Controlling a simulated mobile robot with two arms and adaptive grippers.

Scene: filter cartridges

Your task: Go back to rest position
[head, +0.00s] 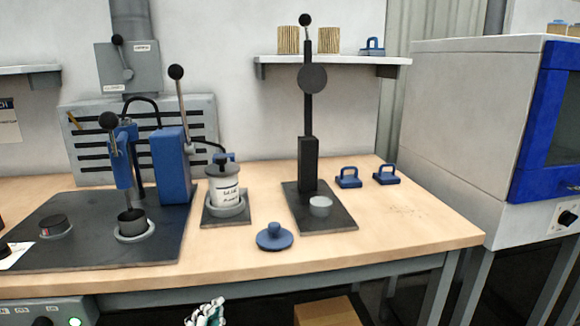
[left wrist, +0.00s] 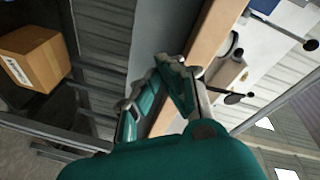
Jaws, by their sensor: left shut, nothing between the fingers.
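My left gripper (head: 208,312) shows at the bottom edge of the head view, in front of the workbench (head: 400,240) and below its front edge. Only the tips of it are in that frame. In the left wrist view its teal fingers (left wrist: 160,75) are shut with nothing held, close to the bench's front edge in the picture. My right gripper is in neither view.
On the bench are a blue press (head: 172,165), a white labelled jar (head: 225,188), a blue knobbed lid (head: 274,238), a black stand (head: 308,165) and two blue handled blocks (head: 348,178). A cardboard box (head: 326,312) is below the bench. A large oven (head: 470,130) stands right.

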